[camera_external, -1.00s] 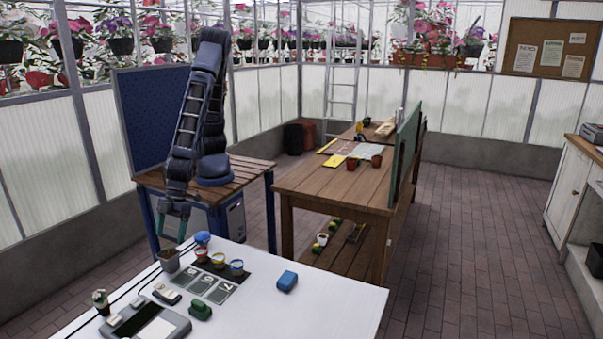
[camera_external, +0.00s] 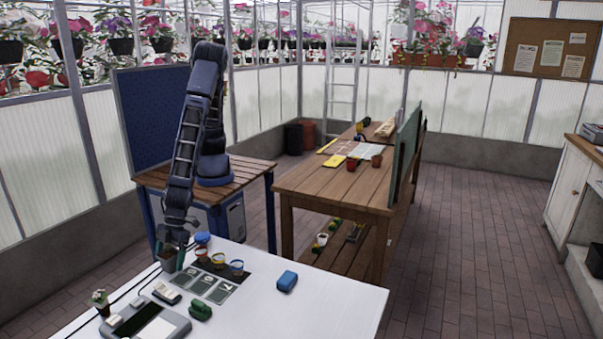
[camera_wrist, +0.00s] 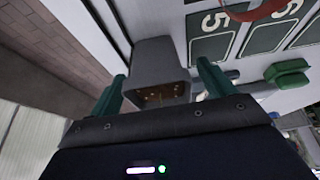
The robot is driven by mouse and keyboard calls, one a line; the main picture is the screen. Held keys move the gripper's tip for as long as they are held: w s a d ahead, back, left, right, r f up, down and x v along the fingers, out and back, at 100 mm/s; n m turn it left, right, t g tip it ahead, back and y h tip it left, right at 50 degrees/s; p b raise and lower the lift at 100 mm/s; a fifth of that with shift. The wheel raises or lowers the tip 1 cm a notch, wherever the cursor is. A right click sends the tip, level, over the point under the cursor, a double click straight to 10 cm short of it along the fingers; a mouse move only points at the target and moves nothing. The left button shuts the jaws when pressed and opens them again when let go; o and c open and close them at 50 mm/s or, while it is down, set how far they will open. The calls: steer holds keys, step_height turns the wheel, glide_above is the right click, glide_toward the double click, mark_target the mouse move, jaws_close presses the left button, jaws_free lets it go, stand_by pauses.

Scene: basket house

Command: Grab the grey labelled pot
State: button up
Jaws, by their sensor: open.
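The grey pot (camera_external: 168,265) stands on the white table near its back left edge. In the wrist view the grey pot (camera_wrist: 158,68) shows with its open rim toward my gripper and brown contents inside; no label is visible on it. My gripper (camera_external: 170,254) is lowered at the pot, and its green fingers show in the wrist view (camera_wrist: 160,88) on either side of the pot's rim. The jaws are open. I cannot tell whether a finger touches the pot.
Several small coloured pots (camera_external: 219,259) stand right of the grey pot, beside dark numbered cards (camera_external: 202,284). A blue block (camera_external: 287,281), a green object (camera_external: 200,311) and a grey device (camera_external: 150,321) lie on the table. The table's right part is clear.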

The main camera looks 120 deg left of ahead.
steer(key=shift+x, duration=0.9)
steer(key=shift+c, duration=0.4)
steer(key=c, duration=1.3)
steer(key=shift+c, duration=0.2)
steer(key=shift+r, duration=0.1)
